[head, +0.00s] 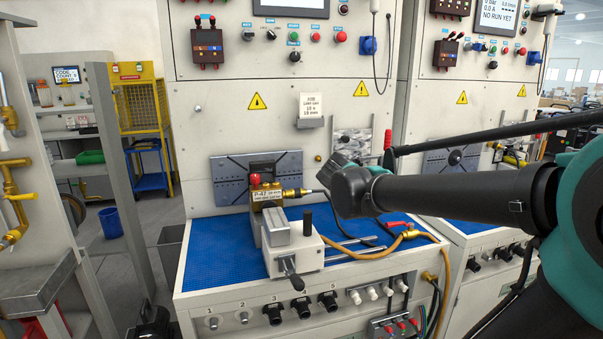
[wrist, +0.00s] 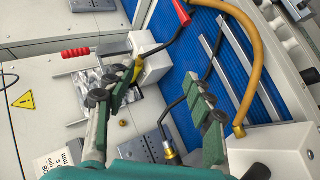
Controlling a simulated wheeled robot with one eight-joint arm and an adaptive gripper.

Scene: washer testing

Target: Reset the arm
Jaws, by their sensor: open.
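My dark arm with teal joints reaches in from the right in the head view. Its end is in front of the test bench, right of the brass block (head: 267,196) labelled P-47, and I cannot make out the fingers there. In the wrist view my gripper (wrist: 165,88) has its two green-grey fingers wide apart with nothing between the pads. Behind the fingers are the bench panel and the blue mat (wrist: 176,66). A black cable with a brass fitting (wrist: 170,156) lies behind the gap and looks apart from the fingers.
The brass block sits by a light grey clamp (head: 293,250) on the blue mat. A yellow-brown hose (head: 430,236) and metal rods lie right of it. A red-handled lever (head: 388,140) is on the panel by my arm. A second bench (head: 465,245) stands at right.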

